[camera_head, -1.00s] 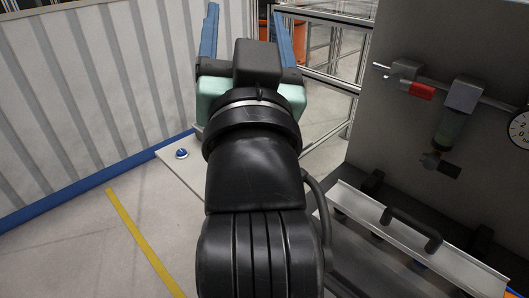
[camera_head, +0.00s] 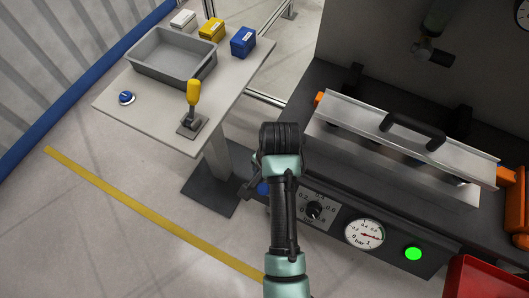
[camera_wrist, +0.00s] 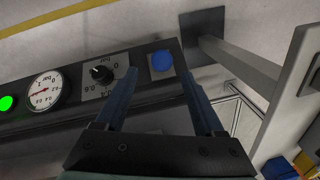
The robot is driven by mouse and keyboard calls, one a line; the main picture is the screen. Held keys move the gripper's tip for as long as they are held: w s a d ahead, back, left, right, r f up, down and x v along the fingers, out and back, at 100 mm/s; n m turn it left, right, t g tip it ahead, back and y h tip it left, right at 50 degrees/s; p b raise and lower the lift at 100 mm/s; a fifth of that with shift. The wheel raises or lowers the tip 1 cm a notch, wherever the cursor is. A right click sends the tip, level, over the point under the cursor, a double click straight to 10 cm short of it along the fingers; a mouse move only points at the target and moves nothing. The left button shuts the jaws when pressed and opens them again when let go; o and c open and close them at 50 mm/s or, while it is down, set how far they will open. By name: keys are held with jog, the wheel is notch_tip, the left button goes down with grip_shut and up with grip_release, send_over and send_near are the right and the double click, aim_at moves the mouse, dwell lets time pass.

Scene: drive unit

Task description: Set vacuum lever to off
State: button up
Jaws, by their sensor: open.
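A yellow-handled lever (camera_head: 193,97) stands nearly upright on a small grey base on the side table; it is not in the wrist view. I cannot tell from any label whether it is the vacuum lever. My gripper (camera_wrist: 159,76) is open and empty in the wrist view, its two blue fingers spread. A blue button (camera_wrist: 162,61) on the drive unit's front panel appears between and beyond the fingertips. The red-handled pipe valve from the earlier head view is out of frame now.
The panel holds a black scale knob (camera_head: 313,210), a pressure gauge (camera_head: 364,233) and a green light (camera_head: 413,253). A black-handled metal cover (camera_head: 345,112) lies right of my arm.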

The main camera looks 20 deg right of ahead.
jog(key=f, duration=0.5)
jog(key=w+f, duration=0.1)
jog(key=f, duration=0.1)
jog(key=shift+a+f, duration=0.2)
jog(key=shift+f, duration=0.2)
jog(key=shift+c, duration=0.3)
grip_shut()
dwell(0.7)
